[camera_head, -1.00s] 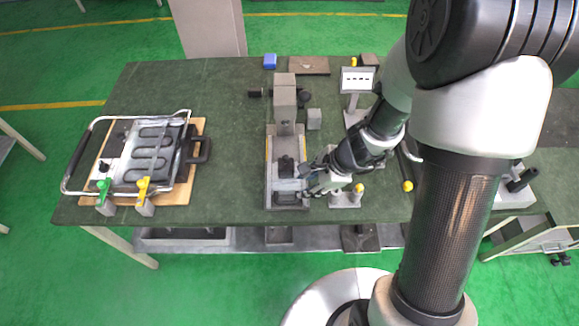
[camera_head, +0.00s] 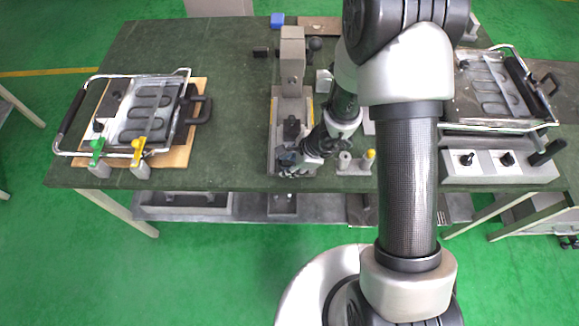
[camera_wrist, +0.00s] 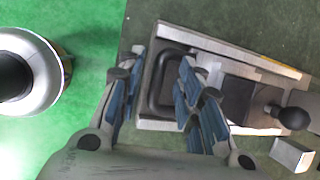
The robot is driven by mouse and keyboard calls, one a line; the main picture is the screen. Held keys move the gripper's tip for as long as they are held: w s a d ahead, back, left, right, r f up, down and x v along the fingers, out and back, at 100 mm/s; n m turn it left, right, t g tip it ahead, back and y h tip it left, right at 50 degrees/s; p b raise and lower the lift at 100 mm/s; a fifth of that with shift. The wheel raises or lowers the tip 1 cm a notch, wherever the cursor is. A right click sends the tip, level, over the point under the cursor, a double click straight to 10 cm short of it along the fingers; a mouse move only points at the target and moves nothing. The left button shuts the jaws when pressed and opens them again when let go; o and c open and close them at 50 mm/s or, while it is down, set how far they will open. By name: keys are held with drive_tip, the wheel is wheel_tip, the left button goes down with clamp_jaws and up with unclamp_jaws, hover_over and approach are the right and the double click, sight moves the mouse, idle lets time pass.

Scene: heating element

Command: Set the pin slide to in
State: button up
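The pin slide appears to be part of the long grey fixture (camera_head: 275,110) in the middle of the bench, though I cannot tell its setting. In the wrist view the fixture's grey end plate (camera_wrist: 152,124) carries a black U-shaped handle (camera_wrist: 157,88). My gripper (camera_head: 288,170) is over this near end, close to the bench's front edge. In the wrist view my gripper (camera_wrist: 160,95) is open, with blue-padded fingers on either side of the handle. The right finger hides part of the handle, and I cannot tell whether either touches it.
A black ball knob (camera_wrist: 292,117) and a small metal block (camera_wrist: 292,155) are farther along the fixture. A heating plate on a wooden board (camera_head: 178,150) lies at left, another metal-framed unit (camera_head: 500,85) at right. A yellow-topped post (camera_head: 369,158) stands right of my gripper.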

drive_tip(key=shift+w+a+f, duration=0.1)
drive_tip(key=shift+a+f, duration=0.1)
drive_tip(key=shift+f, duration=0.2)
drive_tip(key=shift+c, duration=0.2)
clamp_jaws()
idle(0.4)
